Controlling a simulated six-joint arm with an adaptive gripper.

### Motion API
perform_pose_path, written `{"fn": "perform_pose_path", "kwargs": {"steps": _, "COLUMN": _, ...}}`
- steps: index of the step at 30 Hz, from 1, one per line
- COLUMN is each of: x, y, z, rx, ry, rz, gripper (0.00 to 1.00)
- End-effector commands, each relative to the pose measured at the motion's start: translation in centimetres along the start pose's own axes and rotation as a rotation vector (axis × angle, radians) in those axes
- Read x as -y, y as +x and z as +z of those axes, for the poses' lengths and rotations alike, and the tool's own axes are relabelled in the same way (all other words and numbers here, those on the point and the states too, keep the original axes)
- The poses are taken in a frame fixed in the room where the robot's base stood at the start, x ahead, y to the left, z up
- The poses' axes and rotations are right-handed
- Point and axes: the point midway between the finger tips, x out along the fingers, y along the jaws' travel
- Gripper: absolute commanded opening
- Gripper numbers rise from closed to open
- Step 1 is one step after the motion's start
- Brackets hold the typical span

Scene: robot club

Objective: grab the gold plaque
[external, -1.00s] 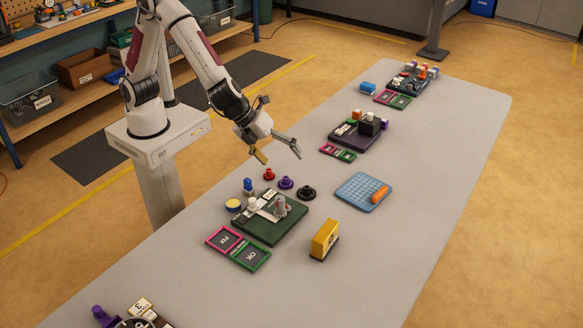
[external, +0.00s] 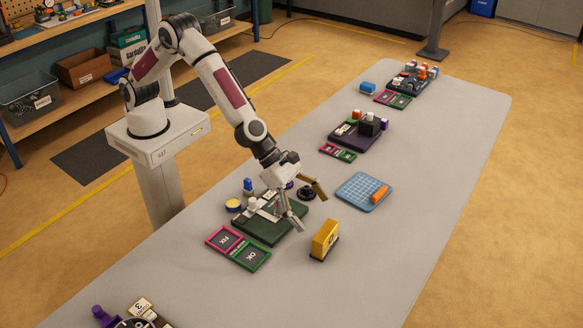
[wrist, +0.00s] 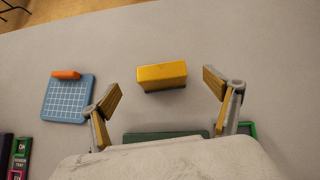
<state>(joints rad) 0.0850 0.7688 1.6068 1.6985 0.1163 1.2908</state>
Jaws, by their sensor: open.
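The gold plaque (external: 325,240) is a yellow-gold upright block on a dark base. It stands on the grey table to the right of the dark green board. In the wrist view the plaque (wrist: 162,76) lies ahead of my fingers, roughly midway between them sideways. My gripper (external: 308,206) is open and empty, above the right side of the green board, just behind and left of the plaque. In the wrist view both fingers of my gripper (wrist: 162,95) are spread wide, and neither touches the plaque.
The dark green board (external: 262,230) holds small parts, with pink and green framed tiles (external: 238,247) in front. A blue grid mat (external: 352,190) with an orange block (external: 380,193) lies behind the plaque. A black knob (external: 306,193) is near my gripper. The table right of the plaque is clear.

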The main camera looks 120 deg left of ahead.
Motion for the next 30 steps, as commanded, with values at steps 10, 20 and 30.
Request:
{"fn": "perform_pose_path", "kwargs": {"steps": 10, "x": 0.1, "y": 0.0, "z": -0.1, "rx": -0.002, "ry": 0.042, "rz": -0.004, "gripper": 0.89}}
{"fn": "perform_pose_path", "kwargs": {"steps": 20, "x": 0.1, "y": 0.7, "z": -0.2, "rx": -0.004, "ry": 0.04, "rz": -0.003, "gripper": 0.89}}
{"fn": "perform_pose_path", "kwargs": {"steps": 30, "x": 0.1, "y": 2.5, "z": -0.2, "rx": -0.002, "ry": 0.039, "rz": -0.003, "gripper": 0.89}}
